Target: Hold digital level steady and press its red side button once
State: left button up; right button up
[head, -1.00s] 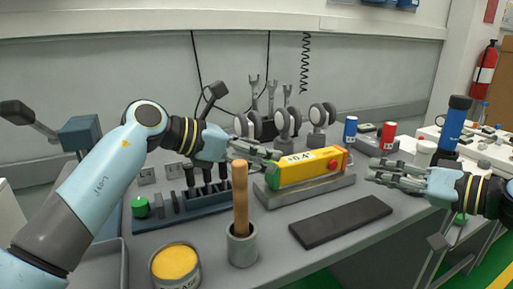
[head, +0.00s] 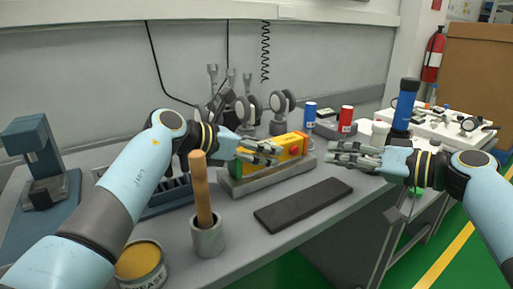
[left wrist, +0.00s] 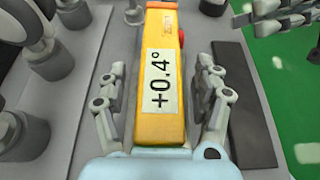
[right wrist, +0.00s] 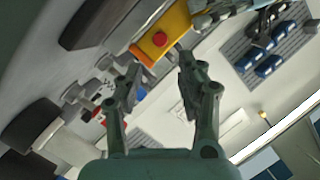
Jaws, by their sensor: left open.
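The yellow digital level (head: 290,145) lies on a grey stand (head: 248,184) on the bench. Its display reads +0.4° in the left wrist view (left wrist: 160,115). The red side button (head: 295,150) faces the front and also shows in the right wrist view (right wrist: 160,39). My left gripper (head: 266,152) is open, with one finger on each side of the level; a gap shows beside each finger in the left wrist view. My right gripper (head: 338,157) is open and empty, to the right of the level and apart from it, its fingers pointing towards the button's side.
A dark flat bar (head: 303,204) lies in front of the stand. A wooden handle (head: 201,190) stands in a grey cup (head: 207,238), near a grease tin (head: 140,264). Blue (head: 310,113) and red (head: 346,119) cans stand behind at right.

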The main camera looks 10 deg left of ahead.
pick_arm(q)
jog(key=c, duration=1.3)
grip_shut()
pick_arm(e)
grip_shut()
